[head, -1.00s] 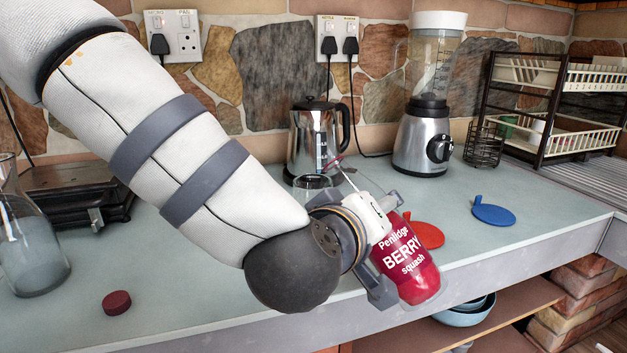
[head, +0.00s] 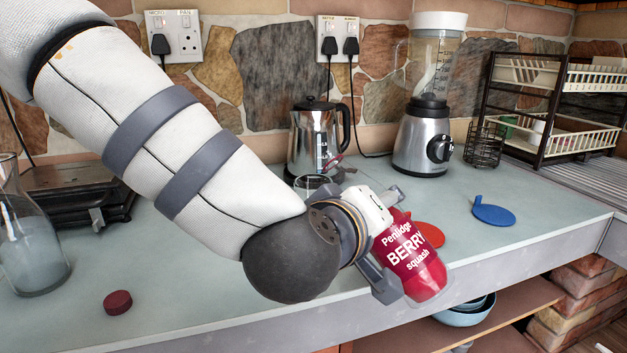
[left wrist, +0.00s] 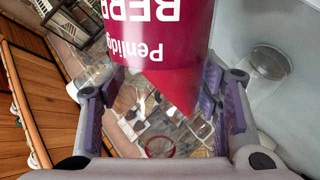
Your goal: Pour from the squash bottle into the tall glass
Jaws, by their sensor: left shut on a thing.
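The squash bottle (head: 408,262), with a red "Penlidge BERRY squash" label, is held by my left gripper (head: 388,245) above the counter's front edge. It is tilted, with its base at lower right and its neck toward upper left, mostly hidden behind the gripper. In the left wrist view the bottle (left wrist: 155,40) lies between the two fingers (left wrist: 160,110), its red mouth ring toward the bottom. A clear glass (head: 314,184) stands behind my wrist, mostly hidden; only its rim shows. A clear glass also shows in the left wrist view (left wrist: 268,72), right of the bottle.
A kettle (head: 317,140) and a blender (head: 424,130) stand behind. A dark red cap (head: 117,302) lies at front left, near a glass carafe (head: 30,245). A dish rack (head: 560,95) stands at back right.

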